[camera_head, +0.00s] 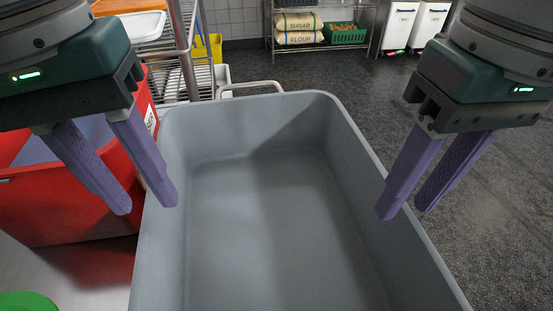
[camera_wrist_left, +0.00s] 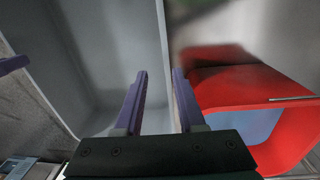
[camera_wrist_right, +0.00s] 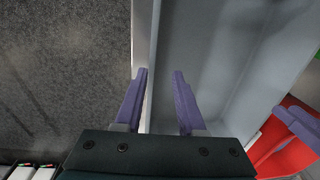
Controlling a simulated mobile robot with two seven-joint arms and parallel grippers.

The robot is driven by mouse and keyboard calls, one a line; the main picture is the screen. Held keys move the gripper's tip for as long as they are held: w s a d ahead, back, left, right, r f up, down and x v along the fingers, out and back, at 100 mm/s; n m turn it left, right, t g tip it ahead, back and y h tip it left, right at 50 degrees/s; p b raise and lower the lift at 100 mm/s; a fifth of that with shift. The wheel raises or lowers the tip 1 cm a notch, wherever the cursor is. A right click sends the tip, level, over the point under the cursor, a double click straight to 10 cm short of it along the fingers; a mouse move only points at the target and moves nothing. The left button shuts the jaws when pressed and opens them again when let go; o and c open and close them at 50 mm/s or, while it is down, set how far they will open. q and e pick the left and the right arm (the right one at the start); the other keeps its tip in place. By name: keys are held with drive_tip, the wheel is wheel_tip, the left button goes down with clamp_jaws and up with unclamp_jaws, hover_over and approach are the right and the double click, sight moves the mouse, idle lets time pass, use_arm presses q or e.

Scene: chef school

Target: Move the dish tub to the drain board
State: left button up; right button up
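The dish tub (camera_head: 265,215) is a large grey, empty open bin in the middle of the head view. My left gripper (camera_head: 146,203) is open at the tub's left wall, with the rim showing between its fingers in the left wrist view (camera_wrist_left: 158,75). My right gripper (camera_head: 405,208) is open at the tub's right wall, with the rim between its fingers in the right wrist view (camera_wrist_right: 158,75). I cannot tell whether the fingers touch the walls. I cannot identify the drain board in these views.
A red bin (camera_head: 75,205) stands close to the tub's left side on a pale metal surface (camera_head: 90,275). A green item (camera_head: 27,301) lies at the lower left. Wire shelving (camera_head: 185,75) stands behind. Dark floor (camera_head: 490,215) is open to the right.

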sight(185, 256)
use_arm(q)
drive_tip(key=shift+w+a+f, duration=0.3)
drive_tip(key=shift+w+f, duration=0.05)
drive_tip(key=shift+f, duration=0.2)
use_arm(e)
drive_tip(key=shift+w+d+f, duration=0.15)
drive_tip(key=shift+w+f, duration=0.2)
drive_tip(key=shift+f, duration=0.2)
use_arm(q)
drive_tip(key=shift+w+a+r, duration=0.1)
drive_tip(key=shift+w, duration=0.05)
use_arm(e)
drive_tip(key=shift+w+d+r, duration=0.1)
